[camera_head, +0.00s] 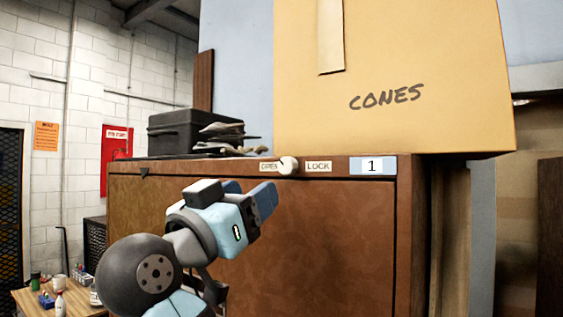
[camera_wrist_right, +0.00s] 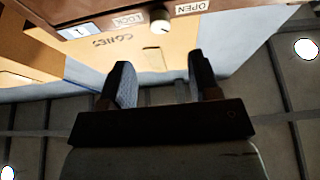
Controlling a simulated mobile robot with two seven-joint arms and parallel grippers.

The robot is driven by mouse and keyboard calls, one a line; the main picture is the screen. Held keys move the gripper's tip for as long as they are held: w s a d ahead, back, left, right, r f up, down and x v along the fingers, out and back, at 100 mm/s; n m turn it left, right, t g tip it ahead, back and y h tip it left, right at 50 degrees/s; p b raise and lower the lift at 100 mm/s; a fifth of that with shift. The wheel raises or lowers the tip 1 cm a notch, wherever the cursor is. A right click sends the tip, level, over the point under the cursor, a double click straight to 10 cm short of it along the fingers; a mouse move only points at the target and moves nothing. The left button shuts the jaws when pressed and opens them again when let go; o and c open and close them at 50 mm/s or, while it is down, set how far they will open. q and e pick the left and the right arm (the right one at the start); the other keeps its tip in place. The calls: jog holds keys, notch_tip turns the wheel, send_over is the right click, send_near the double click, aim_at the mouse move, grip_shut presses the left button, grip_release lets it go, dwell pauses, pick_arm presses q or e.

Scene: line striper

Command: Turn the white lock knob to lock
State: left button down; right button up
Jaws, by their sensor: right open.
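The white lock knob (camera_head: 288,166) sits on the top front edge of the brown cabinet (camera_head: 330,230), between an OPEN label (camera_head: 268,166) on its left and a LOCK label (camera_head: 318,166) on its right. The knob also shows at the top of the right wrist view (camera_wrist_right: 160,21), where the picture is upside down. A small dark mark shows on it there. My right gripper (camera_head: 262,199) is in front of the cabinet, below and left of the knob and apart from it. Its fingers (camera_wrist_right: 160,88) are spread and nothing is between them. My left gripper is not in view.
A large cardboard box marked CONES (camera_head: 400,85) stands on the cabinet. A black case (camera_head: 190,133) and grey gloves (camera_head: 225,130) lie on top at the left. A label with 1 (camera_head: 372,166) is right of LOCK. A small table (camera_head: 50,300) with bottles is at lower left.

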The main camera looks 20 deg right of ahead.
aim_at(284, 169)
jog(key=p+x, duration=0.3)
jog(key=x, duration=0.5)
jog(key=shift+d+r, duration=0.15)
jog(key=shift+w+d+r, duration=0.1)
jog(key=shift+w+d, duration=0.2)
jog(key=shift+d, duration=0.1)
jog(key=shift+c, duration=1)
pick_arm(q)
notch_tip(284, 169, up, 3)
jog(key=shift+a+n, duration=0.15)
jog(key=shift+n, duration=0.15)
pick_arm(e)
jog(key=c, duration=0.7)
